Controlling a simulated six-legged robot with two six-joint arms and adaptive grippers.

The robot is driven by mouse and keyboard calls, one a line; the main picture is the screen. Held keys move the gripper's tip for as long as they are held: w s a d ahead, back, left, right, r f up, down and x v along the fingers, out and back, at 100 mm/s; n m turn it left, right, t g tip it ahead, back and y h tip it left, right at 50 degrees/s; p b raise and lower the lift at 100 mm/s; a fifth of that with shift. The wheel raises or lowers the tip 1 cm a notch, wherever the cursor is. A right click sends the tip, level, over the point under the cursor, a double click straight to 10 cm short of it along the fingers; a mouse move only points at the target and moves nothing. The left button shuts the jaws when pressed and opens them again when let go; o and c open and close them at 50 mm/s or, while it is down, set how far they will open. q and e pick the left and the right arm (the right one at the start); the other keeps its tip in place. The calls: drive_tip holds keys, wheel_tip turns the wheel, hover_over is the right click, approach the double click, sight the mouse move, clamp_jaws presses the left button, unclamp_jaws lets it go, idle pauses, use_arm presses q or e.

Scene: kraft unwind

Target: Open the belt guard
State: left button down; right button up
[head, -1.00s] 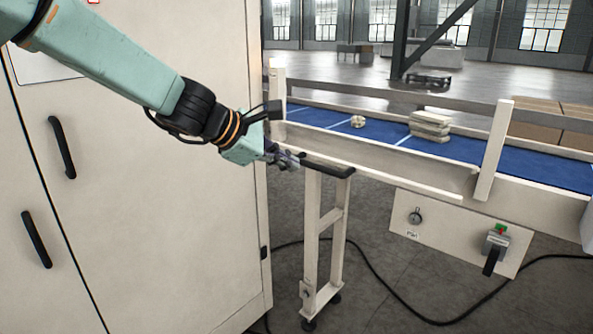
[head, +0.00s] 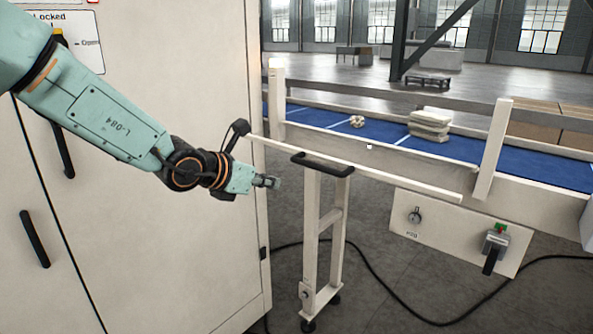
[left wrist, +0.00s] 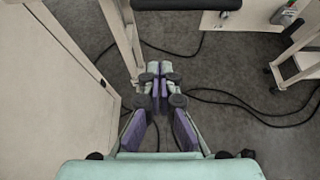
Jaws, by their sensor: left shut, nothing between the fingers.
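The belt guard (head: 405,184) appears as a long, thin pale strip along the near side of the blue conveyor, with a gap between it and the conveyor's side wall. Its exact tilt is hard to tell. A black handle (head: 322,164) sits on its near side, at the top of a pale stand; a black bar, likely this handle, shows at the top of the left wrist view (left wrist: 185,4). My left gripper (head: 268,182) is shut and empty, left of and slightly below the handle, apart from it. Its closed fingers also show in the left wrist view (left wrist: 160,70).
A tall pale cabinet (head: 205,230) with black handles stands close on the left. A control panel (head: 455,232) with a knob and a black-handled switch hangs at right. A black cable (head: 400,302) lies on the floor. Stacked pale packs (head: 430,124) sit on the belt (head: 385,130).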

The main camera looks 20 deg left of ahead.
use_arm(q)
drive_tip(key=x, duration=1)
wheel_tip(320, 180, up, 4)
drive_tip(key=shift+d+r+p, duration=0.1)
drive_tip(key=shift+r+p, duration=0.15)
drive_tip(key=shift+p, duration=0.8)
drive_tip(key=shift+w+f, duration=0.1)
drive_tip(key=shift+w, duration=0.1)
